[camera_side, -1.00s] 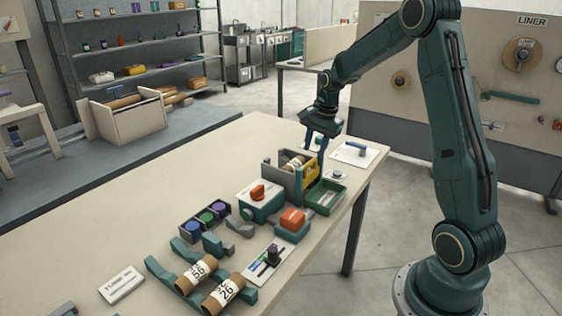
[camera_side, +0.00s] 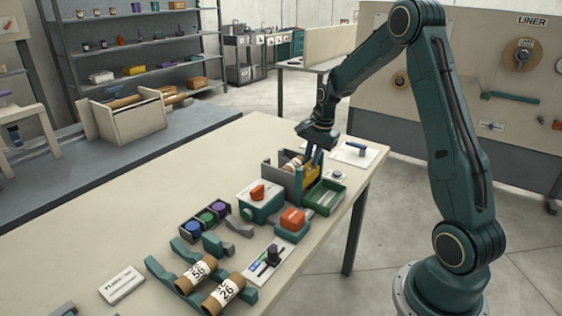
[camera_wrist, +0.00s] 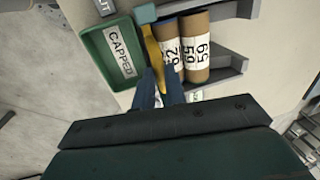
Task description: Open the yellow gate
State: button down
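The yellow gate (camera_side: 312,174) stands on the right side of a teal-and-grey holder (camera_side: 278,178) at the table's far right. In the wrist view the gate (camera_wrist: 152,45) is a narrow upright strip beside tubes with printed numbers (camera_wrist: 180,45). My gripper (camera_side: 314,160) points down at the gate's top. In the wrist view its two blue fingertips (camera_wrist: 160,75) lie on either side of the gate's near end, a small gap apart. I cannot tell whether they touch it.
A green tray (camera_side: 325,198) labelled CAPPED lies right beside the gate. A teal box with an orange-red knob (camera_side: 258,192) and a red-topped teal block (camera_side: 292,222) stand nearer. A white card with a blue item (camera_side: 357,153) lies behind. The table's left is mostly clear.

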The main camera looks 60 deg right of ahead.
jog(key=shift+r, duration=2.5)
jog(key=c, duration=1.5)
grip_release()
jog(key=shift+o, duration=0.2)
notch_tip(320, 180, up, 14)
jog(key=s, duration=0.2)
jog(key=shift+s+f, duration=0.25)
jog(key=shift+s, duration=0.1)
jog(key=shift+a, duration=0.1)
